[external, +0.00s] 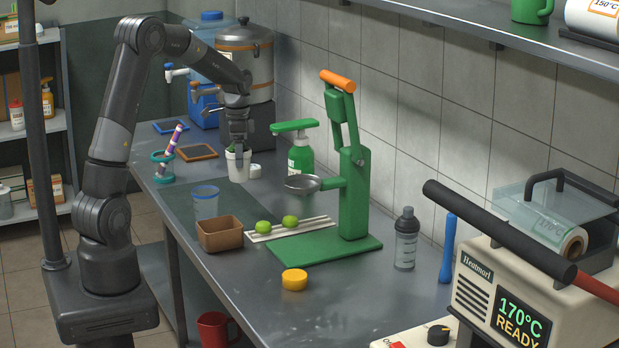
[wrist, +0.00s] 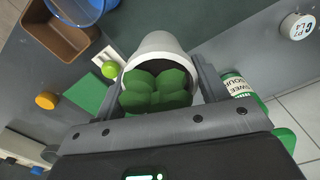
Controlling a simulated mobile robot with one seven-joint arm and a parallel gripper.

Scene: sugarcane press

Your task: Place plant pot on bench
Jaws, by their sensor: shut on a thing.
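The plant pot (external: 238,168) is small and white with a green plant in it. In the external view it is upright, over the back part of the grey bench (external: 345,300). I cannot tell whether its base touches the bench top. My gripper (external: 238,145) points down and is shut on the pot. In the wrist view the pot (wrist: 155,45) and its green leaves (wrist: 158,92) lie between the two fingers of my gripper (wrist: 163,78).
A green press (external: 350,190), a green soap bottle (external: 301,155) and a white round item (external: 255,170) are near the pot. A blue cup (external: 205,202), brown box (external: 220,234) and limes (external: 290,221) are in front. Bench space beside the blue cup is clear.

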